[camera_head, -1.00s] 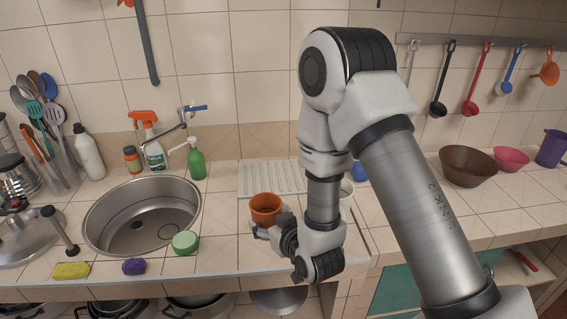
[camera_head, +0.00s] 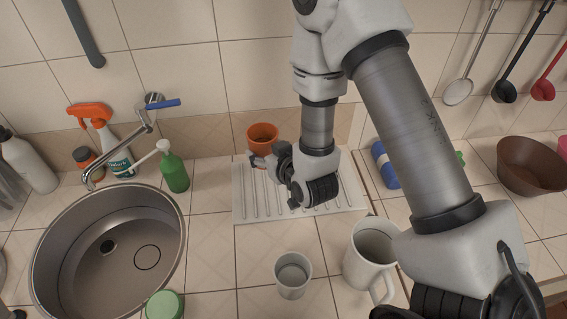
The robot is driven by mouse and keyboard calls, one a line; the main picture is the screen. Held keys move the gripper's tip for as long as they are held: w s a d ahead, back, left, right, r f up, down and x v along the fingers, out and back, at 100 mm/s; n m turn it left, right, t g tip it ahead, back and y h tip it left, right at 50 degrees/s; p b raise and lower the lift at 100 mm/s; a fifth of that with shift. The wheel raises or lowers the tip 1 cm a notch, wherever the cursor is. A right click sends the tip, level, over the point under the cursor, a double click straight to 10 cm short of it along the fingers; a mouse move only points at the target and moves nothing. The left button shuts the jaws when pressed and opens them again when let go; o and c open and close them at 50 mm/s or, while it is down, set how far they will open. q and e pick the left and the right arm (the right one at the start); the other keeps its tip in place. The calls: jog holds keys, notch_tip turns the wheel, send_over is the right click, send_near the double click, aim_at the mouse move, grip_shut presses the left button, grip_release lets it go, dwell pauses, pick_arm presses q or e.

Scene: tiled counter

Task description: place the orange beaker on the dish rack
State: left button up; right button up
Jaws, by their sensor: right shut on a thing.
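The orange beaker (camera_head: 262,134) is upright at the back end of the white ribbed dish rack (camera_head: 243,207), near the tiled wall. My right gripper (camera_head: 260,158) is shut on the beaker from the front right. Its fingers are partly hidden behind its own body, and it hangs over the rack. I cannot tell whether the beaker's base touches the rack. My right arm covers the rack's back right part. My left gripper is not in view.
A grey-white cup (camera_head: 292,277) and a white mug (camera_head: 371,252) stand in front of the rack. A green soap bottle (camera_head: 174,170) and the sink (camera_head: 110,250) are to the left. A blue object (camera_head: 384,165) and a brown bowl (camera_head: 531,166) are to the right.

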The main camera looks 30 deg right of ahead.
jog(key=f, duration=0.1)
jog(key=s+f, duration=0.1)
jog(key=a+f+p, duration=0.1)
jog(key=shift+s+f, duration=0.35)
jog(key=shift+s, duration=0.05)
jog(key=f, duration=0.4)
jog(key=shift+w+d+f+p, duration=0.2)
jog(key=shift+w+d+p, duration=0.05)
jog(key=shift+w+p, duration=0.1)
jog(key=shift+w+f, duration=0.1)
jog(key=shift+s+a, duration=0.1)
jog(key=shift+s, duration=0.15)
jog(key=shift+s+b, duration=0.1)
jog(key=shift+b, duration=0.2)
jog(key=o, duration=1.3)
jog(key=shift+o, duration=0.9)
jog(key=shift+w, duration=0.2)
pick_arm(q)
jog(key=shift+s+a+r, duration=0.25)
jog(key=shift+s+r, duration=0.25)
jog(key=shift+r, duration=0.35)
